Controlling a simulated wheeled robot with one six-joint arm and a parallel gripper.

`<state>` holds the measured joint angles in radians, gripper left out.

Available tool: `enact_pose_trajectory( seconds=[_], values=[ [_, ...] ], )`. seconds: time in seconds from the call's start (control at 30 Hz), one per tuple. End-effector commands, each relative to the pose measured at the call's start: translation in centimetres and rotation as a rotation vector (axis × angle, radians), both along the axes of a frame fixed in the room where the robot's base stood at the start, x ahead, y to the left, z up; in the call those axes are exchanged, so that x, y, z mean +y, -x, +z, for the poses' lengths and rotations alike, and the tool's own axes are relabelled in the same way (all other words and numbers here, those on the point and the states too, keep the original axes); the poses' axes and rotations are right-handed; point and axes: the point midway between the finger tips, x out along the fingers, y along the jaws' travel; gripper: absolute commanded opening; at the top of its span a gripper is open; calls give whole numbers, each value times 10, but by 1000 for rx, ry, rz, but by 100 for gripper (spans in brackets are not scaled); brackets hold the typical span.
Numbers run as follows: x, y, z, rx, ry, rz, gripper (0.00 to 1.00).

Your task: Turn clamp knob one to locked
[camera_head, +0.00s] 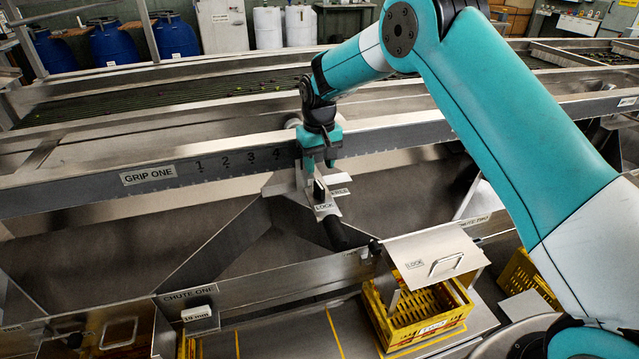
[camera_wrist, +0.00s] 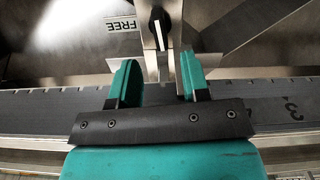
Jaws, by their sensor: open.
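My gripper (camera_head: 319,163) is open and empty, just above a steel clamp bracket hanging off the rail marked GRIP ONE. In the wrist view its two teal fingers (camera_wrist: 157,82) stand apart. The clamp knob (camera_wrist: 159,30) is a black bar with a white stripe, beyond the fingertips and roughly between them in that view. It also shows in the head view (camera_head: 319,190), below the fingers. A FREE label (camera_wrist: 122,25) lies left of the knob in the wrist view. A LOCK label (camera_head: 324,207) sits below the knob in the head view. I cannot tell contact.
The rail (camera_head: 225,165) with numbers runs across behind the knob. A black handle (camera_head: 335,236) sticks out below the bracket. Lower right, a steel flap (camera_head: 437,252) stands over a yellow crate (camera_head: 425,340). A CHUTE ONE panel (camera_head: 190,294) is lower left.

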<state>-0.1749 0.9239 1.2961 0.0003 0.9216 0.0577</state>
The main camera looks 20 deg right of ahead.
Motion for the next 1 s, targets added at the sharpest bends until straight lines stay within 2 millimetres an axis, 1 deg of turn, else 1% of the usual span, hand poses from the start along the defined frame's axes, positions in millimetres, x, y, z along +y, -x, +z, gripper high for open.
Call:
enact_pose_trajectory(
  seconds=[0.03, 0.1, 0.2, 0.3, 0.4, 0.5, 0.77, 0.8, 0.97, 1.0],
  values=[
    [0, 1, -11, 5, 1, 0, 43],
    [0, 1, -26, 5, 1, 0, 43],
    [0, 1, -45, 4, 0, 0, 43],
    [0, 0, -59, 2, 0, 0, 43],
    [0, 1, -69, 2, 0, 0, 43],
    [0, 0, -73, 0, 0, 0, 43],
    [0, 0, -75, -1, 0, 0, 43],
    [0, 0, -75, 0, 0, 0, 38],
    [0, 0, -75, 0, 0, 0, 1],
    [0, 0, -74, 0, 0, 0, 0]
  ],
)
